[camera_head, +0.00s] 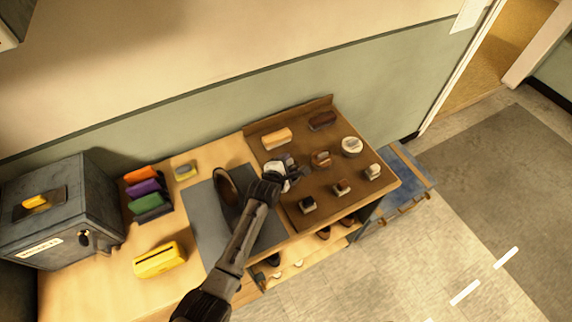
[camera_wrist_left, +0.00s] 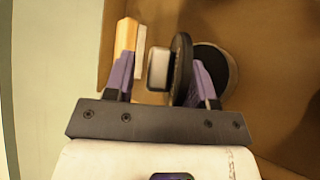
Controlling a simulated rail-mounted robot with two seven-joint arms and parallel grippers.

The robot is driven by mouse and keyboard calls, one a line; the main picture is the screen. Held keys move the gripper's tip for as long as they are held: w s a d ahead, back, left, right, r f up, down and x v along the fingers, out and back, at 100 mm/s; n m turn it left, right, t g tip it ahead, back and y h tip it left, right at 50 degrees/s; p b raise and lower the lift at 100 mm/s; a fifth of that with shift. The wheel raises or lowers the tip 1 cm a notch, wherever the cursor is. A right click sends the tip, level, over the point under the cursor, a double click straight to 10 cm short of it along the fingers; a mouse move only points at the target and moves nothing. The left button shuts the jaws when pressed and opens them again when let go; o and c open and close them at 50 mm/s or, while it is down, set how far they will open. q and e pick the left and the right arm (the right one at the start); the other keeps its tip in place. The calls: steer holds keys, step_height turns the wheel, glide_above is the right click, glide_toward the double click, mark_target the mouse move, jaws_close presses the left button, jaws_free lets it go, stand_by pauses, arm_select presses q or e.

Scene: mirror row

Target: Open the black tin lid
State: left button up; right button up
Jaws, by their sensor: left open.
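In the left wrist view, a black disc (camera_wrist_left: 183,68), which looks like the black tin lid, shows nearly edge-on between my fingers, close to the right finger. Right of it is a round tin (camera_wrist_left: 225,62) with a dark top and pale side, partly hidden by that finger. I cannot tell whether disc and tin are joined. A pale grey block-like thing (camera_wrist_left: 159,68) shows left of the disc. My left gripper (camera_wrist_left: 160,80) has its purple fingers apart. In the head view my left gripper (camera_head: 292,172) is over the brown board (camera_head: 262,150) and hides part of it. My right gripper is not in view.
The board holds an orange-tan brush (camera_head: 277,138), a dark brown brush (camera_head: 322,120), a brown tin (camera_head: 320,159), a white-rimmed tin (camera_head: 351,146) and small blocks. A yellow case (camera_head: 160,260) lies further left.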

arm_select(q)
jaws_close()
stand_by(0.3)
steer(key=shift+r, duration=0.1)
